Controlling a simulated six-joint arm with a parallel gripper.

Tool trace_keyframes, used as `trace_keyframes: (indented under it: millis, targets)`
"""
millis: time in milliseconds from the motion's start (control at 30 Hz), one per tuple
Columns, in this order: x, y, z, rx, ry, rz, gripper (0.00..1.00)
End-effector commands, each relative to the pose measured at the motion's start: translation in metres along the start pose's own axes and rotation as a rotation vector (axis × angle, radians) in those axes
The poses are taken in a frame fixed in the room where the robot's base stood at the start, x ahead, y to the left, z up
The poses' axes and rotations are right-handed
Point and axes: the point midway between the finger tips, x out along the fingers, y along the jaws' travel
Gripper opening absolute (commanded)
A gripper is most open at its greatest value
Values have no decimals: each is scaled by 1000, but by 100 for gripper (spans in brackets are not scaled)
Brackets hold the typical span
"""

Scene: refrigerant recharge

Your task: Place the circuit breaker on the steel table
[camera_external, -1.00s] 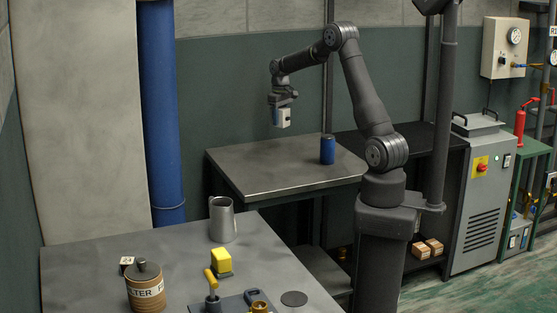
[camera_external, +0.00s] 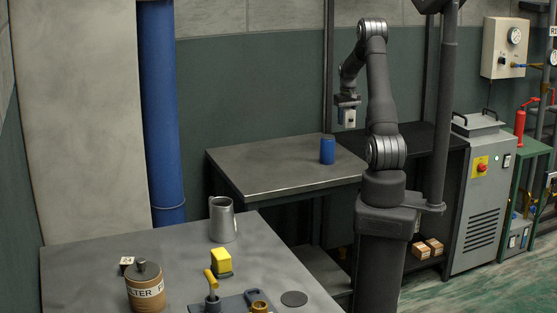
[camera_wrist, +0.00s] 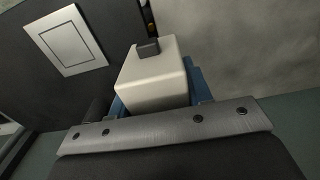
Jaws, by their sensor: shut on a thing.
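The circuit breaker (camera_external: 349,118) is a small whitish block. In the wrist view it is a pale box (camera_wrist: 155,80) with a dark toggle. My gripper (camera_external: 347,108) is shut on it and holds it in the air, at the upper right of the external view. Blue fingers flank the breaker in the wrist view. The table with a bare metal top (camera_external: 260,172), which looks like the steel table, stands at the back centre. The breaker shows above and right of the blue can on it, apart from the tabletop.
A blue can (camera_external: 327,150) stands at the table's right end; the rest of its top is clear. A dark shelf (camera_external: 425,139) adjoins on the right. The front table (camera_external: 90,255) holds a metal jug (camera_external: 222,220), a yellow block (camera_external: 221,261) and a brown canister (camera_external: 146,288).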

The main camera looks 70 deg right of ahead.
Motion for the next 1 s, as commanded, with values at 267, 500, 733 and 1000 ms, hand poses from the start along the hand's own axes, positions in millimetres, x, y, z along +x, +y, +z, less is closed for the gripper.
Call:
trace_keyframes:
  millis: [267, 500, 733, 1000]
  targets:
    - [40, -52, -40, -6, -1, 0, 17]
    - [57, -76, -58, -3, 0, 0, 17]
    - [77, -78, -59, -1, -2, 0, 17]
    - [98, -78, -59, -1, 1, 0, 17]
